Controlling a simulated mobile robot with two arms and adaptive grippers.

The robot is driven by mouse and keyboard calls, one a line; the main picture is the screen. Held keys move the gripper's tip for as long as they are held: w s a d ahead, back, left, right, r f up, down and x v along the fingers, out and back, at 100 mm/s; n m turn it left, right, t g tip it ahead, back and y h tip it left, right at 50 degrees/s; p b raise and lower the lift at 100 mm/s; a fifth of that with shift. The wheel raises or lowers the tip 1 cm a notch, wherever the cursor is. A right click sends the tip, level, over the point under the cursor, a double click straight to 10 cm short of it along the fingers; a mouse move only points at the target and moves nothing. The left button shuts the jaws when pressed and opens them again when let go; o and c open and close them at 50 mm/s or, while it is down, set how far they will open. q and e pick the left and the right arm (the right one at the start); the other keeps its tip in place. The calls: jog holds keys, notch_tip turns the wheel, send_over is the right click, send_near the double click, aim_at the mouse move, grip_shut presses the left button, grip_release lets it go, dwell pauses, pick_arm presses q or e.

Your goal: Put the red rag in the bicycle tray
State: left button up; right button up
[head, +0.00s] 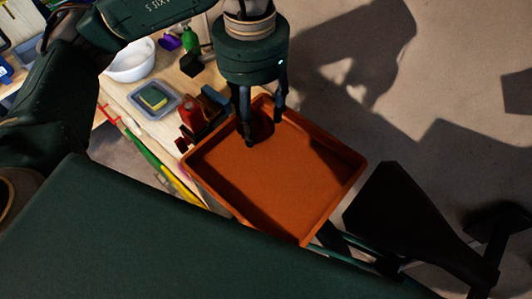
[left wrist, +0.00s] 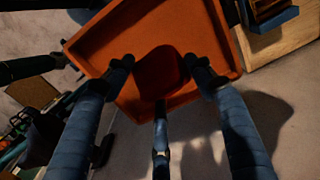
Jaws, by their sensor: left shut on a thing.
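The bicycle tray (head: 290,185) is a shallow orange box, and it also shows in the left wrist view (left wrist: 207,20). My left gripper (head: 264,122) points down over the tray's upper-left part. It is shut on the red rag (head: 262,128), which looks dark red in the shade. In the left wrist view the rag (left wrist: 158,72) shows between the fingertips, inside the outline of the tray. I cannot tell whether the rag touches the tray floor. My right gripper is not in view.
A wooden bench (head: 118,92) at left holds a white bowl (head: 131,62), a grey dish with a sponge (head: 153,97) and several small items close to the tray. A dark bicycle saddle (head: 415,215) stands right of the tray. Bare floor (head: 330,75) lies beyond.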

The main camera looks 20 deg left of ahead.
pick_arm(q)
notch_tip(320, 180, down, 7)
jog(key=p, duration=0.3)
send_over(257, 170)
notch_tip(257, 170, down, 6)
jog(key=shift+r, duration=0.25)
jog(key=shift+f, duration=0.35)
notch_tip(257, 170, down, 3)
jog(key=shift+f+p, duration=0.2)
jog(key=shift+p, duration=0.55)
jog(key=shift+f, duration=0.2)
jog(key=shift+f+b, duration=0.15)
jog(key=shift+b, duration=0.15)
jog(key=o, duration=1.1)
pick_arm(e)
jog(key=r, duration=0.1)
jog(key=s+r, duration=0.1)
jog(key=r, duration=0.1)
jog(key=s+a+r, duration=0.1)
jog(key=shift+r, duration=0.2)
